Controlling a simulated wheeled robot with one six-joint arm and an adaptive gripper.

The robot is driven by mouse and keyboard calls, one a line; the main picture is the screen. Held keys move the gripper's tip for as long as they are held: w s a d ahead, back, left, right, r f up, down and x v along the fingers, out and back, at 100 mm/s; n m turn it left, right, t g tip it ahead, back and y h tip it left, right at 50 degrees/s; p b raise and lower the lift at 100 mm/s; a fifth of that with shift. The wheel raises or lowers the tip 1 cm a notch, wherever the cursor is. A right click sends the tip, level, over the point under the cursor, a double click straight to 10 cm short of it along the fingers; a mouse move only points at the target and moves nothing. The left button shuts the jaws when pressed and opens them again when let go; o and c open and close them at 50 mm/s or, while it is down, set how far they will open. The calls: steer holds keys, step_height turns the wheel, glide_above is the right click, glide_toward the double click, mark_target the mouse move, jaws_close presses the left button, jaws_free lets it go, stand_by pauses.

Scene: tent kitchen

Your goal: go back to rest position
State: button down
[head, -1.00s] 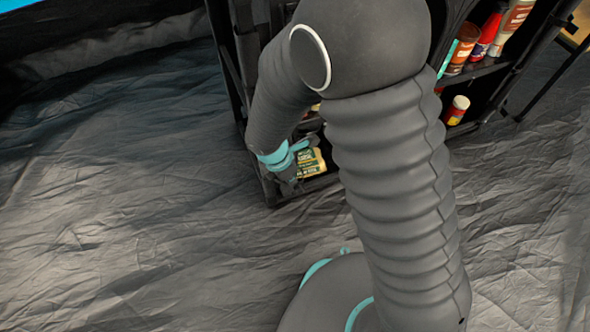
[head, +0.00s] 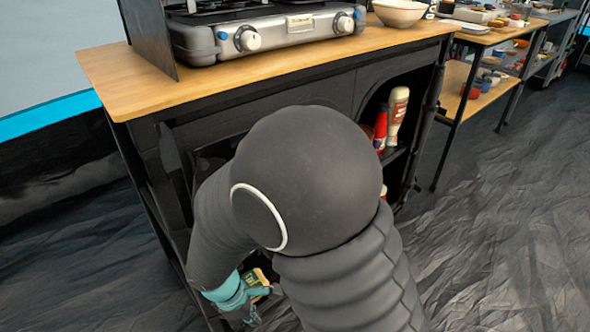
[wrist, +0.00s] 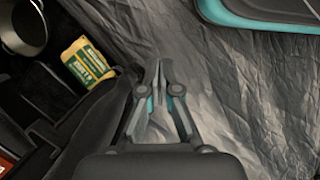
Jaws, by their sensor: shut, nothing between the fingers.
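My gripper (wrist: 160,72) is shut and empty in the wrist view, its fingertips together above the grey crinkled floor. In the head view my gripper (head: 250,308) shows low in the picture, in front of the black cabinet (head: 232,122), partly hidden by my own arm. My arm is bent down beside the cabinet's open lower part. A yellow and green packet (wrist: 86,62) lies on the cabinet's low shelf, left of my gripper and apart from it.
A camping stove (head: 265,35) stands on the wooden countertop (head: 130,85) with a white bowl (head: 399,12). Red and white bottles (head: 397,112) stand in the right compartment. A metal pot (wrist: 22,25) is in the cabinet. The floor (head: 500,220) to the right is clear.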

steer(key=s+d+r+m+t+y+p, duration=0.1)
steer(key=s+d+r+m+t+p, duration=0.1)
steer(key=d+r+m, duration=0.7)
steer(key=s+d+r+m+t+y+p, duration=0.2)
steer(key=d+r+m, duration=0.7)
steer(key=d+r, duration=0.7)
step_height(320, 180, up, 6)
steer(key=shift+r+m+t, duration=0.15)
steer(key=shift+m+t, duration=0.15)
steer(key=shift+t, duration=0.2)
